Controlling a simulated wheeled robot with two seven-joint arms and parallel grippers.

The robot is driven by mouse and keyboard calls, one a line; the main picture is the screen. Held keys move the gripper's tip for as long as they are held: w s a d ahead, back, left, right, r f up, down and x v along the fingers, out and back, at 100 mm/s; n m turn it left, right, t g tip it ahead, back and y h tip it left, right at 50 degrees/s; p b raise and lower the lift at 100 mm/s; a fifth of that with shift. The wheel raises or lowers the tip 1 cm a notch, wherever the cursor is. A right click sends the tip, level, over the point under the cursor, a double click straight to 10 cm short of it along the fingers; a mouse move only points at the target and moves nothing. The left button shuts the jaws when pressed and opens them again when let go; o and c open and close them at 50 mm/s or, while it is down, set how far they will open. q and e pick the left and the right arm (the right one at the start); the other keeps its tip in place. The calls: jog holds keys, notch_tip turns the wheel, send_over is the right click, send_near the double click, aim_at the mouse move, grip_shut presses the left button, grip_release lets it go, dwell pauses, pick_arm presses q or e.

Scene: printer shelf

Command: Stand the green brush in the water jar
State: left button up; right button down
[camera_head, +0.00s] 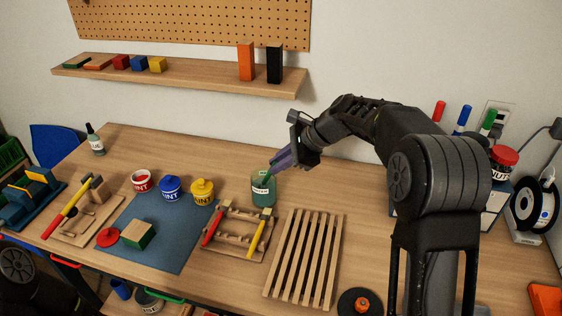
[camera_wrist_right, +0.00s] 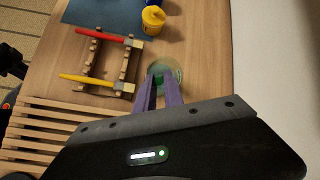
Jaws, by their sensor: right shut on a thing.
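The water jar (camera_head: 264,192), a clear jar with greenish content and a white label, stands on the table behind the brush rack. My right gripper (camera_head: 282,160) is just above and to the right of its mouth, with purple fingers pointing down at it. The fingers are shut on the green brush (camera_head: 269,171), which is mostly hidden; its visible green part is at the jar's mouth. In the wrist view the fingertips (camera_wrist_right: 160,82) overlap the jar (camera_wrist_right: 177,70). I cannot tell whether the brush touches the jar's bottom. My left gripper is not in view.
A wooden rack (camera_head: 233,238) holds a red brush (camera_head: 216,225) and a yellow brush (camera_head: 259,233) close in front of the jar. A slatted wooden rack (camera_head: 304,258) lies to the right. Paint pots, including a yellow one (camera_head: 203,192), stand left of the jar.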

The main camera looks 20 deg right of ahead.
jog(key=shift+w+a+f, duration=0.1)
jog(key=shift+w+f, duration=0.05)
jog(key=shift+f, duration=0.15)
jog(key=c, duration=1.4)
grip_release()
jog(key=shift+o, duration=0.2)
jog(key=shift+r, duration=0.15)
jog(key=p+v, duration=0.5)
jog(key=v, duration=0.1)
jog(key=shift+w+a+r, duration=0.2)
jog(key=shift+a+r, duration=0.05)
jog(key=shift+r, duration=0.25)
